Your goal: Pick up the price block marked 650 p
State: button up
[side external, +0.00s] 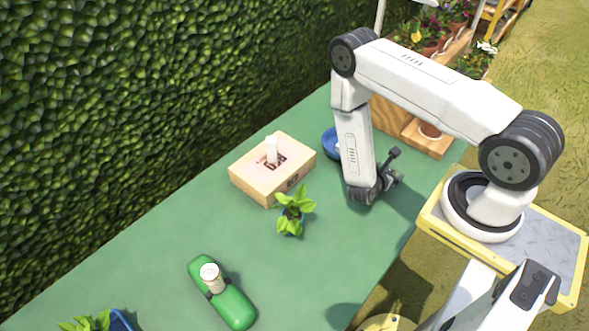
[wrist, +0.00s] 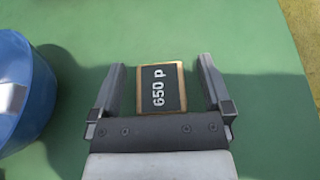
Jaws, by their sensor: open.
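The price block (wrist: 160,88) lies flat on the green table in the wrist view. It has a dark face with "650 p" in white and a thin wooden border. My gripper (wrist: 160,85) is open, with one finger on each side of the block and a gap on both sides. How high the fingers are above the table is hard to tell. In the side external view my gripper (side external: 392,170) is low over the table near its right edge, and the block is hidden there.
A blue pot (wrist: 25,90) stands left of my gripper in the wrist view. The green table (side external: 170,240) has free room in front.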

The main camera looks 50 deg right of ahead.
jog(key=shift+c, duration=0.2)
jog(key=c, duration=1.3)
jog(key=shift+r, duration=0.1)
jog(key=shift+r, duration=4.9)
